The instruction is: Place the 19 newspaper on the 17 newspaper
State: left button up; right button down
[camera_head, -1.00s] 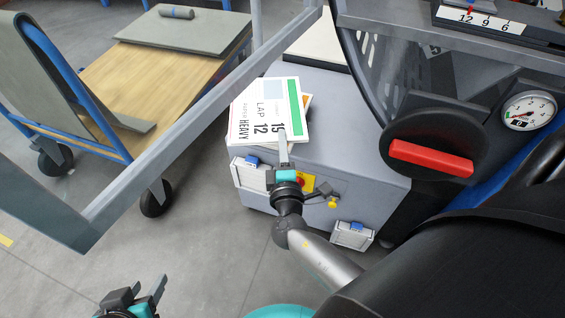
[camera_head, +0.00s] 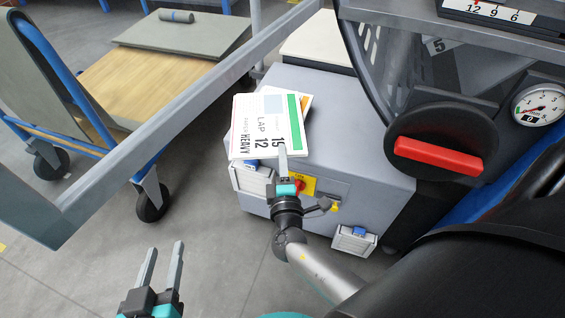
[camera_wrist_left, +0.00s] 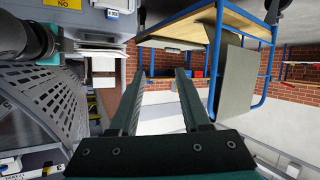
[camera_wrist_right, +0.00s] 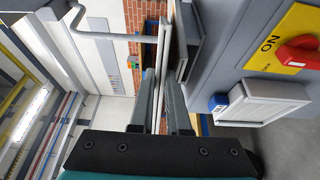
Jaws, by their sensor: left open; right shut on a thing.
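The top newspaper (camera_head: 262,125) is white with a green stripe, large "LAP" and "HEAVY" print and numbers like 12 and 15; I cannot read a clear 19. My right gripper (camera_head: 282,160) is shut on its near edge, with one finger over it. The right wrist view shows the thin sheet (camera_wrist_right: 168,60) between the fingers. An orange-edged paper (camera_head: 307,101) shows under it at the right; its number is hidden, so I cannot tell whether it is the 17 newspaper. My left gripper (camera_head: 162,265) is open and empty over the floor, fingers pointing up in the picture.
The papers are over a grey box cabinet (camera_head: 350,150) with a yellow label and red knob (camera_head: 301,187) on its front. A machine with a red handle (camera_head: 433,158) stands close right. A grey rail (camera_head: 170,130) crosses at left, before a wooden cart (camera_head: 170,80).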

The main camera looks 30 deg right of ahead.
pick_arm(q)
jog(key=shift+s+d+r+t+h+b, duration=0.15)
jog(key=shift+d+r+t+h+b, duration=0.3)
jog(key=shift+t, duration=0.35)
pick_arm(e)
jog(key=shift+f, duration=0.65)
pick_arm(q)
jog(key=shift+d, duration=0.1)
pick_arm(e)
jog(key=shift+f, duration=0.1)
jog(key=shift+f, duration=0.1)
jog(key=c, duration=0.9)
grip_release()
pick_arm(q)
jog(key=shift+s+d+r, duration=0.1)
jog(key=shift+d+r, duration=0.05)
